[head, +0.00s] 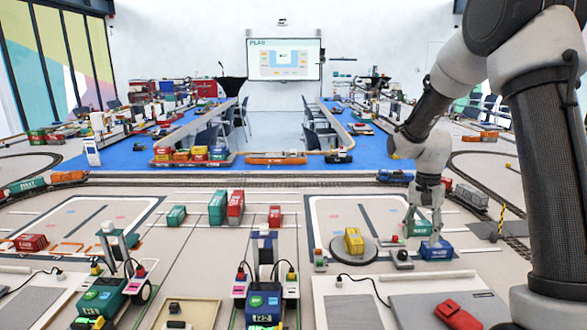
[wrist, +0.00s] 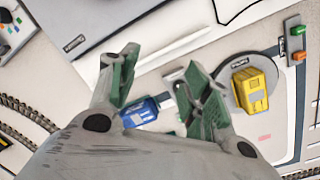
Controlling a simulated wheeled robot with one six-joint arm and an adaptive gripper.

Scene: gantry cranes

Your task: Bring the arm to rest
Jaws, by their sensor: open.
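My gripper (head: 424,232) hangs at the end of my arm on the right of the head view, pointing down. In the wrist view my gripper (wrist: 162,65) has its two green-padded fingers well apart, with nothing held between them. A blue container (head: 437,250) stands on the layout just below and beside the fingers. The blue container (wrist: 140,111) also shows past the fingers in the wrist view, partly hidden by them. I cannot tell the exact height of the fingertips above it.
A yellow container (head: 354,240) sits on a dark round turntable (head: 336,252) left of my gripper. A control box with green and orange buttons (wrist: 296,42) is beside it. Crane models (head: 265,270) stand in front. Rail tracks (head: 250,180) and several containers lie behind.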

